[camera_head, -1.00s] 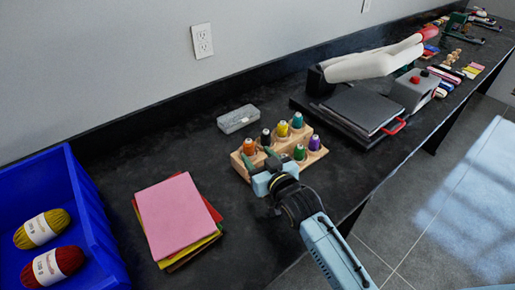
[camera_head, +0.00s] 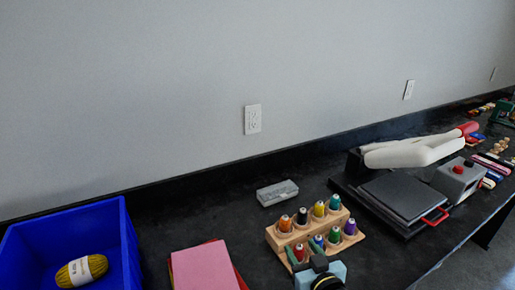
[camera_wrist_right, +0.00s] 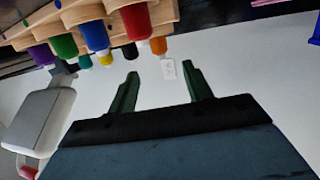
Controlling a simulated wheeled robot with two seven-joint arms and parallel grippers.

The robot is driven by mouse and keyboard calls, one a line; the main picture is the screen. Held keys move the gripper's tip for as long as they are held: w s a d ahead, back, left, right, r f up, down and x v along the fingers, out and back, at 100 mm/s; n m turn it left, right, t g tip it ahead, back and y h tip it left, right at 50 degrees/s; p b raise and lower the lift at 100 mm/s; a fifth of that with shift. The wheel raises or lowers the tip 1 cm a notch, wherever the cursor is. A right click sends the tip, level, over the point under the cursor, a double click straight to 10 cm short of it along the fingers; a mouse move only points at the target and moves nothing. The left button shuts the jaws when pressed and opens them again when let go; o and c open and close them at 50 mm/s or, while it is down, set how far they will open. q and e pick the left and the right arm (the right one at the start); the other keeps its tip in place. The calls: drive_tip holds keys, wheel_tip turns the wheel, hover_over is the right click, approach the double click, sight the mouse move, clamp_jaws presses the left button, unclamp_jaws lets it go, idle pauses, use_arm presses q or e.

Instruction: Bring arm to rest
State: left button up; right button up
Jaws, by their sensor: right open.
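My right gripper (camera_head: 306,251) is at the bottom of the head view, low in front of the wooden spool rack (camera_head: 274,239). Its dark green fingers stand apart with nothing between them in the right wrist view (camera_wrist_right: 162,75). The rack holds thread spools in two rows. The front row has a red spool (camera_wrist_right: 136,22), a blue spool (camera_wrist_right: 95,36), a green spool (camera_head: 334,237) and a purple spool (camera_head: 350,228). The gripper partly hides the red and blue ones in the head view. My left gripper is not in view.
A blue bin (camera_head: 125,235) with yellow yarn (camera_head: 82,270) stands at the left. Pink sheets (camera_head: 203,268) lie between bin and rack. A small grey box (camera_head: 277,193) lies behind the rack. A heat press (camera_head: 400,195) stands right of it. The wall rises behind.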

drive_tip(key=s+d+f+g, duration=0.1)
drive_tip(key=s+g, duration=0.1)
drive_tip(key=s, duration=0.2)
drive_tip(key=s+d+f+g+h, duration=0.1)
drive_tip(key=s+f+g, duration=0.1)
drive_tip(key=s, duration=0.3)
drive_tip(key=s+d+f+g+h, duration=0.1)
drive_tip(key=s+f+g, duration=0.1)
drive_tip(key=s, duration=0.3)
drive_tip(key=shift+s+d+g, duration=0.1)
drive_tip(key=shift+d+g, duration=0.3)
drive_tip(key=s+d+g, duration=0.3)
drive_tip(key=s+g, duration=0.2)
drive_tip(key=s, duration=0.8)
wheel_tip(320, 180, down, 24)
drive_tip(key=s+g, duration=0.2)
drive_tip(key=s+d+f+g+h, duration=0.1)
drive_tip(key=s+d+f, duration=0.1)
drive_tip(key=s+f, duration=1.3)
drive_tip(key=shift+s+d+f, duration=0.2)
drive_tip(key=shift+s+d, duration=0.05)
drive_tip(key=shift+s, duration=0.65)
drive_tip(key=shift+c, duration=0.4)
